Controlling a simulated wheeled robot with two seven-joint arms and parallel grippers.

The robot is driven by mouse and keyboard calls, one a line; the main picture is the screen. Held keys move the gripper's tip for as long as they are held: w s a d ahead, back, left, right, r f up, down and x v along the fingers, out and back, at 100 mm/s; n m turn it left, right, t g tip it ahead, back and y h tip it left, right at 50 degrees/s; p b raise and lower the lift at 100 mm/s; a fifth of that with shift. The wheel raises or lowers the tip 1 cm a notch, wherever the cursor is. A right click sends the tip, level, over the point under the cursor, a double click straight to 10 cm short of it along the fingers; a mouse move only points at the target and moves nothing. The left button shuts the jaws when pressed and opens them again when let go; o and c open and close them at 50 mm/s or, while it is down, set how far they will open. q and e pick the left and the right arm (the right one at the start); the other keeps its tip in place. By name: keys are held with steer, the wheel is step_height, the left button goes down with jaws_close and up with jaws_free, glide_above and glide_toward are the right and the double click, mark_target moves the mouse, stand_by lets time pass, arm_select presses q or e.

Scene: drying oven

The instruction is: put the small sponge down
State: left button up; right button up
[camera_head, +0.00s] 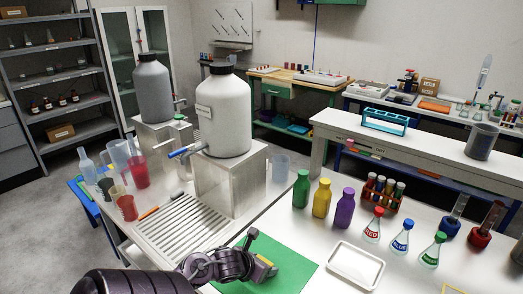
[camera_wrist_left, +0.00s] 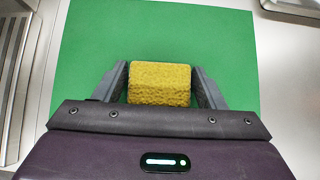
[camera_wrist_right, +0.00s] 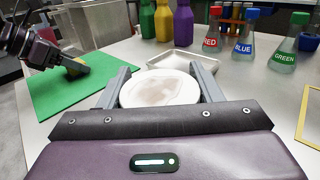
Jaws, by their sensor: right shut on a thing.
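The small yellow sponge (camera_wrist_left: 160,84) lies on the green mat (camera_wrist_left: 90,50), between the fingers of my left gripper (camera_wrist_left: 160,72). The fingers stand close along both sides, with only thin gaps. In the head view the left gripper (camera_head: 265,268) is low over the green mat (camera_head: 300,262) and largely covers the sponge. My right gripper (camera_wrist_right: 160,72) is shut on a round white dish (camera_wrist_right: 160,90) with a brownish smear on it. The dish is above the table front, apart from the mat. The right gripper is not visible in the head view.
A white tray (camera_head: 355,266) lies right of the mat. Green, yellow and purple bottles (camera_head: 322,198) stand behind it, with labelled flasks (camera_head: 401,240) to the right. A yellow frame (camera_wrist_right: 309,115) lies right.

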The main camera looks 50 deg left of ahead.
arm_select(q)
steer(key=shift+o, duration=1.1)
